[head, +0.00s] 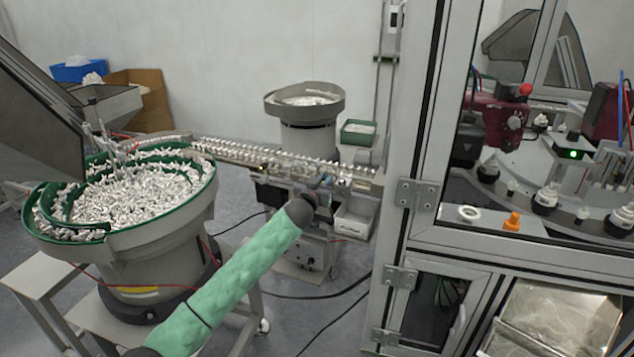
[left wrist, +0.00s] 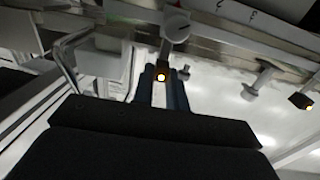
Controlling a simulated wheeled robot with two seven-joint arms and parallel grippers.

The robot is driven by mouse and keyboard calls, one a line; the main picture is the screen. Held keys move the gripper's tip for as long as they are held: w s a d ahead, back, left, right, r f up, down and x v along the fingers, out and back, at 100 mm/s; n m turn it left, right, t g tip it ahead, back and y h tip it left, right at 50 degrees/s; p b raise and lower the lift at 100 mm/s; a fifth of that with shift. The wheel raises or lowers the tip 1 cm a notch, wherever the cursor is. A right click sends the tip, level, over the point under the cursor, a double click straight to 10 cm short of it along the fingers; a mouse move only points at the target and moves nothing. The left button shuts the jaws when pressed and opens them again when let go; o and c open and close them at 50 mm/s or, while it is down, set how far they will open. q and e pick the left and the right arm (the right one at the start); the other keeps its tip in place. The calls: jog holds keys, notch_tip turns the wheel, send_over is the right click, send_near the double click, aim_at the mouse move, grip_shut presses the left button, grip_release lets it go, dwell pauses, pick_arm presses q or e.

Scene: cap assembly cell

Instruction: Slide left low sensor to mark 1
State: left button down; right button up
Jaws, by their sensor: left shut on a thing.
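My left arm in its green sleeve reaches to the feeder track in the head view, and the left gripper there is mostly hidden by its own wrist. In the left wrist view, the blue-grey fingers of the left gripper (left wrist: 162,95) are shut on the left low sensor (left wrist: 161,76), a small dark block with a lit orange lamp. The sensor hangs on a short stem below a round knob (left wrist: 175,25) on a pale rail (left wrist: 215,32). Marks like 2 and 3 show on the rail at the top; mark 1 cannot be made out. My right gripper is in neither view.
A second sensor (left wrist: 304,101) with an orange lamp hangs at the right in the wrist view. The feeder track (head: 270,158) runs from the green-rimmed bowl (head: 125,195) toward the machine frame (head: 415,190). A grey tray (head: 354,222) hangs below the track.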

pick_arm(q)
jog(key=shift+s+d, duration=0.1)
jog(key=shift+d, duration=0.05)
jog(key=c, duration=1.4)
grip_release()
jog(key=shift+d, duration=0.15)
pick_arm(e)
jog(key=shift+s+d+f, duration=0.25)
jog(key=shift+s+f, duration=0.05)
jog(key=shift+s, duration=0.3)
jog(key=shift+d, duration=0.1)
